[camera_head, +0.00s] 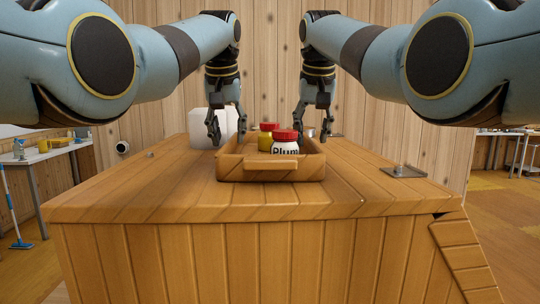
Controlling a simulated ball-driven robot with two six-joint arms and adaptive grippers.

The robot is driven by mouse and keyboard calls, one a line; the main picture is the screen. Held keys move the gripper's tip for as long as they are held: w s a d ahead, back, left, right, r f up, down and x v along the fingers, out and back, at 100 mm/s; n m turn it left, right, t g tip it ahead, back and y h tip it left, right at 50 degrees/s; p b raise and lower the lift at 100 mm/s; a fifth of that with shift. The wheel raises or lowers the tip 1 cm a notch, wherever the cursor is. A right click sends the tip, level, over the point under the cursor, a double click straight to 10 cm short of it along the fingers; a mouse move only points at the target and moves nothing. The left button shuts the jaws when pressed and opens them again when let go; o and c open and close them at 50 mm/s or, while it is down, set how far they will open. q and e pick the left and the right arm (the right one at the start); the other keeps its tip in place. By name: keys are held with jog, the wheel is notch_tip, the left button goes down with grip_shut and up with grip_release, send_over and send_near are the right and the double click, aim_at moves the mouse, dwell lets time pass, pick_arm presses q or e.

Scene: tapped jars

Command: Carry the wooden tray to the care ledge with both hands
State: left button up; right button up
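The wooden tray (226,164) rests on the wooden counter, with a front handle bar (271,165). My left gripper (227,140) points down at the tray's left side, fingers apart. My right gripper (313,136) points down at the tray's right side, fingers apart. Whether either touches the tray walls I cannot tell. The care ledge is not clearly identifiable.
The counter (150,193) has free room left, right and in front of the tray. A white box (203,130) stands behind my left gripper. A dark plate with a metal fitting (403,172) lies at the right. Side tables stand at both far edges.

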pick_arm(q)
jog(key=shift+w+f, duration=0.3)
jog(key=shift+f, duration=0.25)
pick_arm(e)
jog(key=shift+w+f, duration=0.3)
jog(key=shift+f, duration=0.35)
pick_arm(q)
jog(key=shift+w+f, duration=0.2)
jog(key=shift+f, duration=0.45)
pick_arm(e)
jog(key=shift+w+f, duration=0.2)
jog(key=shift+f, duration=0.4)
pick_arm(q)
grip_shut()
pick_arm(e)
grip_shut()
